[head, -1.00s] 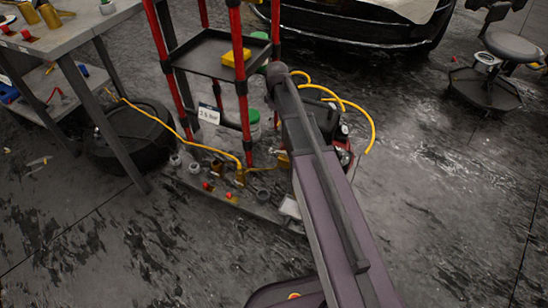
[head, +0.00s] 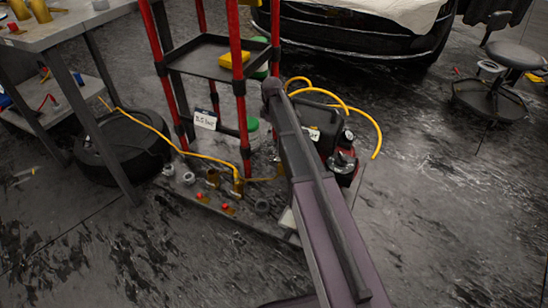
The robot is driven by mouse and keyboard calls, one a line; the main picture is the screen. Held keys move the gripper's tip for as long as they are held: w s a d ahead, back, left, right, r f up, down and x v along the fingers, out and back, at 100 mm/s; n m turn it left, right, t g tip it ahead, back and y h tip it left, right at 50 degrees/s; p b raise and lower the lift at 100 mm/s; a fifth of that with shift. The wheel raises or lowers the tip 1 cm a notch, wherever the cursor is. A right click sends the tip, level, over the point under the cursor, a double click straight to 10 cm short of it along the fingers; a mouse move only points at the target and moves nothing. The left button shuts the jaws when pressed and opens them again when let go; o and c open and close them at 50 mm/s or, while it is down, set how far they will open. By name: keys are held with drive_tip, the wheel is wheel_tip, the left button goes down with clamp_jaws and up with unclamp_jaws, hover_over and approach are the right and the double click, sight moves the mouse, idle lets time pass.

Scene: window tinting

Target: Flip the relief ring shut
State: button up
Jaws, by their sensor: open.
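The relief ring itself is too small to make out. A small red and black pressure unit (head: 345,165) with a dial gauge on top (head: 348,136) stands on the floor board, just right of my arm. A black can or housing (head: 318,125) stands beside it, partly behind my arm. A yellow hose (head: 375,125) loops out around them. My arm crosses the view from the bottom right up to the middle. My gripper is not in view, so its place relative to the pressure unit cannot be told.
A red-posted cart (head: 238,105) with a black tray stands left of my arm, bearing a card reading about 2.5 bar (head: 205,120). Small fittings (head: 213,180) lie on the board (head: 250,222). A tire (head: 125,150), a workbench (head: 75,25), a car (head: 350,35) and a stool (head: 515,50) surround clear floor.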

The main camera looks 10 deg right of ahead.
sight(272, 157)
drive_tip(key=shift+f, duration=0.15)
wheel_tip(272, 157, down, 14)
drive_tip(key=b, duration=1.3)
drive_tip(key=shift+r+b, duration=0.25)
drive_tip(key=shift+b, duration=0.15)
